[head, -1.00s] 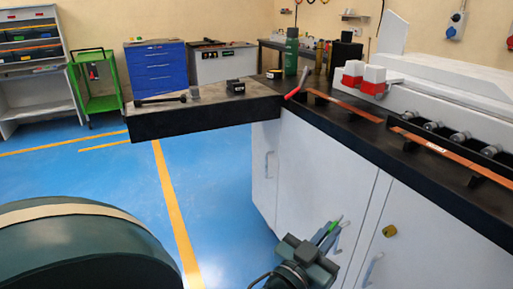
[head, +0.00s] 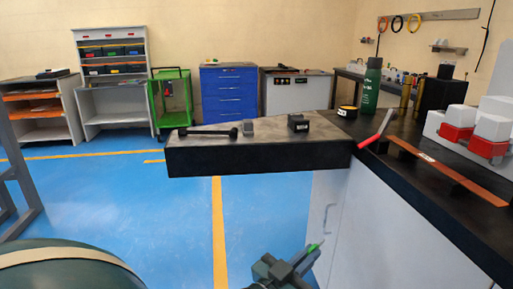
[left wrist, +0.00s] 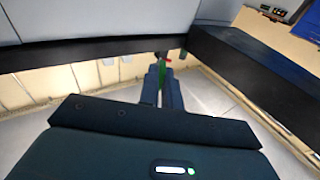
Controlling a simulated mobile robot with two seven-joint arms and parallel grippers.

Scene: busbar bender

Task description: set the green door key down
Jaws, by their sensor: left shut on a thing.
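The green door key (head: 316,246) is a small green sliver at the fingertips of my left gripper (head: 307,257), low in the head view. In the left wrist view my left gripper (left wrist: 161,84) is shut on the green key (left wrist: 162,70), which shows between the two fingers and is mostly hidden by them. The gripper is in front of the light cabinet (head: 335,225), below the level of the worktop (head: 260,159). My right gripper is not in view.
On the worktop's left arm lie a dark wrench-like tool (head: 208,133), a grey block (head: 248,127) and a black box (head: 298,123), with bare patches between. A red-handled tool (head: 377,133), a green bottle (head: 371,87) and a copper bar (head: 450,172) are at right.

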